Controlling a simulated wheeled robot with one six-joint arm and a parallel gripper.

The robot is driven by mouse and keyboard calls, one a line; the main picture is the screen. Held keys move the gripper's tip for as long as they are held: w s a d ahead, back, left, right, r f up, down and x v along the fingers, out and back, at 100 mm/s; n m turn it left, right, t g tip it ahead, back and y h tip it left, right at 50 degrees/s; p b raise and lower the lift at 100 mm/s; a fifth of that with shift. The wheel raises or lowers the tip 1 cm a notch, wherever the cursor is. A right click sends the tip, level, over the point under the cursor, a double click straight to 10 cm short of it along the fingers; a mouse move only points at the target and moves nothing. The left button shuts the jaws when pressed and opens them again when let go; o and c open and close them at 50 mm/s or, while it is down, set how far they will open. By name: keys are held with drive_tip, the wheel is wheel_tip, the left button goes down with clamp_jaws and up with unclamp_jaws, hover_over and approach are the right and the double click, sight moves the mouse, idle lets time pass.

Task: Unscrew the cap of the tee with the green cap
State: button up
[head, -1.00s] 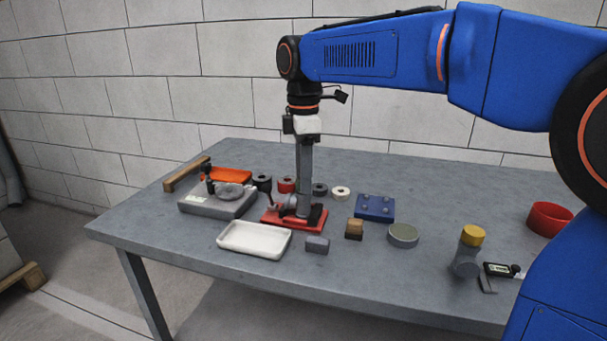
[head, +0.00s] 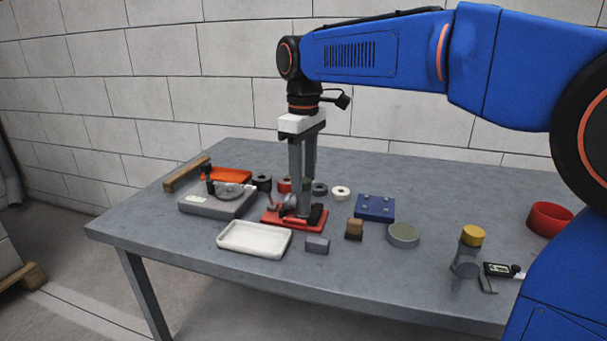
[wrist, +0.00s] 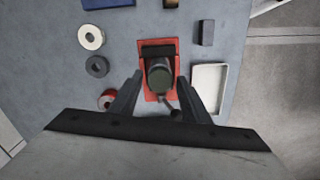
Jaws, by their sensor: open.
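The tee's dark green cap (wrist: 160,74) shows from above in the wrist view, over a red vise (wrist: 151,96) on the table. In the head view the red vise (head: 273,217) stands left of the middle, and the tee in it is mostly hidden by my fingers. My gripper (wrist: 160,77) points straight down and is open, one finger on either side of the cap. Gaps show between the fingers and the cap in the wrist view. In the head view my gripper (head: 303,207) reaches down to the vise.
A second tee with a yellow cap (head: 472,237) stands at the right. A grey scale (head: 200,205) is at the left. Several rings lie behind.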

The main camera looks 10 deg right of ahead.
drive_tip(key=shift+m, duration=1)
drive_tip(key=c, duration=1)
drive_tip(key=n, duration=0.4)
drive_tip(key=shift+n, duration=0.3)
drive_tip(key=shift+n, duration=0.8)
drive_tip(key=n, duration=0.3)
